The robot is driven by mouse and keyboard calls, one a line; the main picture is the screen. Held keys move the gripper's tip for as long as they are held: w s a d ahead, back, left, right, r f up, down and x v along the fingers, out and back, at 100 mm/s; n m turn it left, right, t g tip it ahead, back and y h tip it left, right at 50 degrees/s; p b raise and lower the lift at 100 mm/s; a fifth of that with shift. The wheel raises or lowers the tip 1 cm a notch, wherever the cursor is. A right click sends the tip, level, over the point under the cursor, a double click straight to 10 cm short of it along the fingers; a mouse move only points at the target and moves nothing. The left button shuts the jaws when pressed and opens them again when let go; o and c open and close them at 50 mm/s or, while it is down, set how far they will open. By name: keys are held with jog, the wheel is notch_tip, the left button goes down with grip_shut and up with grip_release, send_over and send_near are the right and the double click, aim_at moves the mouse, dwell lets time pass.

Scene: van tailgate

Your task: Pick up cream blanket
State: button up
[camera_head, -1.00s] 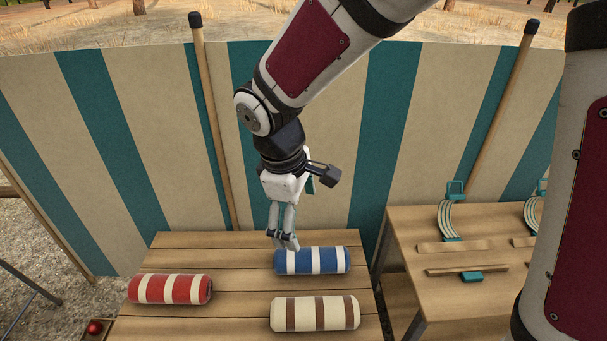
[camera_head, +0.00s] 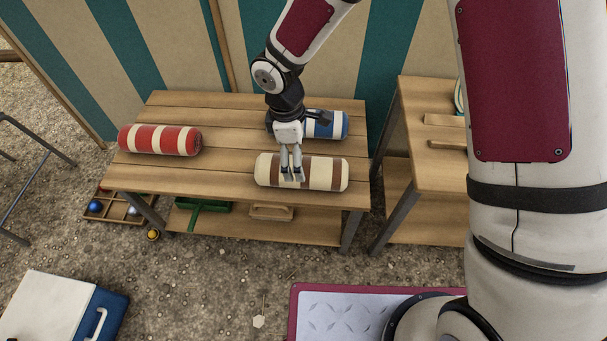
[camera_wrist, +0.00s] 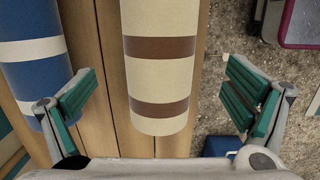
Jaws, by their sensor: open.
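The cream blanket (camera_head: 327,174) is a roll with brown bands. It lies near the front edge of the wooden table, at the right. My gripper (camera_head: 291,176) is open and points down over the left half of the roll, hiding part of it. In the wrist view the cream blanket (camera_wrist: 160,75) lies between the two teal-padded fingers of my gripper (camera_wrist: 160,100), with a gap on each side.
A blue rolled blanket (camera_head: 330,125) lies just behind the cream one, partly hidden by my gripper. In the wrist view, the left finger overlaps this blue roll (camera_wrist: 32,60). A red roll (camera_head: 160,140) lies at the left of the table (camera_head: 225,185). A second table (camera_head: 425,90) stands right.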

jog(key=shift+d+f+b, duration=0.15)
jog(key=shift+f+b, duration=0.45)
jog(key=shift+f, duration=0.55)
jog(key=shift+d+f+b, duration=0.2)
jog(key=shift+f+b, duration=0.35)
jog(key=shift+f, duration=0.55)
jog(key=shift+d+f+b, duration=0.15)
jog(key=shift+f+b, duration=0.45)
jog(key=shift+f, duration=0.55)
jog(key=c, duration=1.6)
jog(key=shift+o, duration=0.2)
jog(key=shift+r, duration=0.2)
